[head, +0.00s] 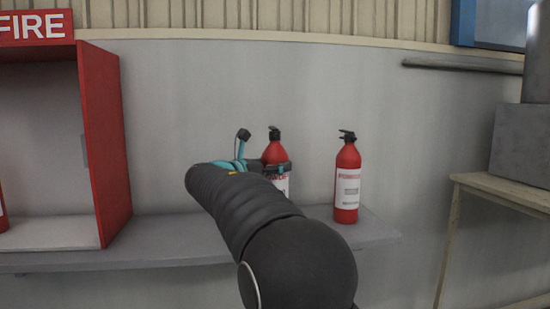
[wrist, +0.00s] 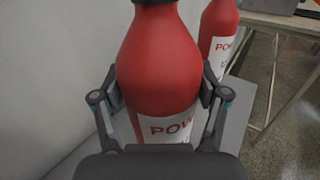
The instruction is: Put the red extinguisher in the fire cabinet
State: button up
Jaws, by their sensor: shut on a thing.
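A red extinguisher (head: 274,151) with a black top and a white label stands upright between the fingers of my gripper (head: 264,168). In the wrist view the pads of my gripper (wrist: 160,90) press on both sides of this extinguisher (wrist: 158,60), above its label. My arm hides its base in the head view, so I cannot tell whether it touches the shelf. The red fire cabinet (head: 104,145) is at the left, open at the front, under a FIRE sign (head: 34,28).
A second red extinguisher (head: 347,182) stands on the grey shelf (head: 165,244) just right of the held one. Part of a red object (head: 2,212) shows inside the cabinet at the left picture edge. A wooden table (head: 500,190) with a grey box is at the right.

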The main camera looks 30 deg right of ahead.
jog(key=shift+f, duration=0.55)
jog(key=o, duration=1.8)
jog(key=shift+f, duration=0.1)
jog(key=v, duration=1.2)
jog(key=shift+b, duration=0.35)
